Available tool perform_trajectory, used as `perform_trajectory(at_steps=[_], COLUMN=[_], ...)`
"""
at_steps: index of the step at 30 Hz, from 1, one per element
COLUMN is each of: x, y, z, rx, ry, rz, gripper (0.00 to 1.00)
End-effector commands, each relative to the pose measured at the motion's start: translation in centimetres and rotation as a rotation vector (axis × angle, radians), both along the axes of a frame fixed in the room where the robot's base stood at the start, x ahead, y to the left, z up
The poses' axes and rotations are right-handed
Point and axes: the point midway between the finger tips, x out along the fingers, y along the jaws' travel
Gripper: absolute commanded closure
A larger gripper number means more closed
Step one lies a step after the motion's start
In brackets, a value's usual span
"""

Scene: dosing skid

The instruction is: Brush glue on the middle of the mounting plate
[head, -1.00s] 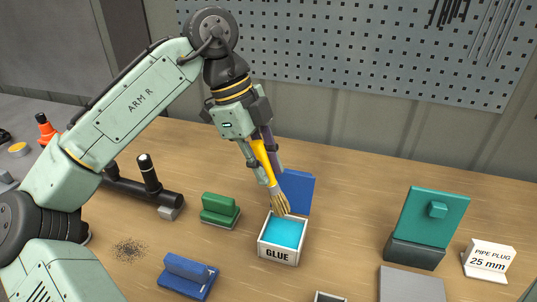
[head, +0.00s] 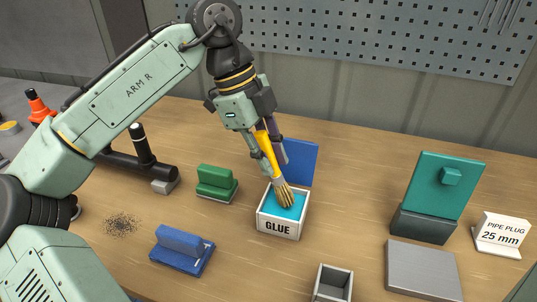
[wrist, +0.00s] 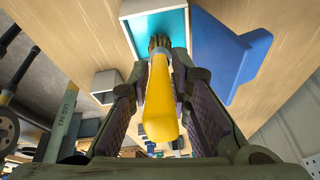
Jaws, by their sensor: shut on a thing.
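My gripper (head: 271,165) is shut on the yellow handle of a brush (head: 264,143), which hangs tilted with its bristles down. The brush also shows between the fingers in the wrist view (wrist: 160,100). Its brown bristles reach inside the white glue box (head: 278,228), at the blue glue (head: 272,207); I cannot tell how deep they dip. A flat grey plate (head: 423,270) lies at the front right, and looks like the mounting plate. Its visible top is bare.
A blue upright piece (head: 302,160) stands just behind the glue box. A green block (head: 216,182) and a blue block (head: 182,250) are to its left. A teal panel (head: 440,185) on a dark base stands behind the grey plate. A small open grey box (head: 333,284) is in front.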

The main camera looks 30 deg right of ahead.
Motion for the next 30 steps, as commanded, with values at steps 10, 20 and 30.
perform_trajectory(at_steps=[10, 20, 30], x=[0.0, 0.0, -0.02], y=[-0.01, 0.0, 0.0], z=[0.08, -0.04, -0.45], rx=[0.0, -0.001, -0.001], ry=[0.0, 0.001, 0.001], rz=[0.0, 0.0, 0.0], gripper=[1.0, 1.0, 1.0])
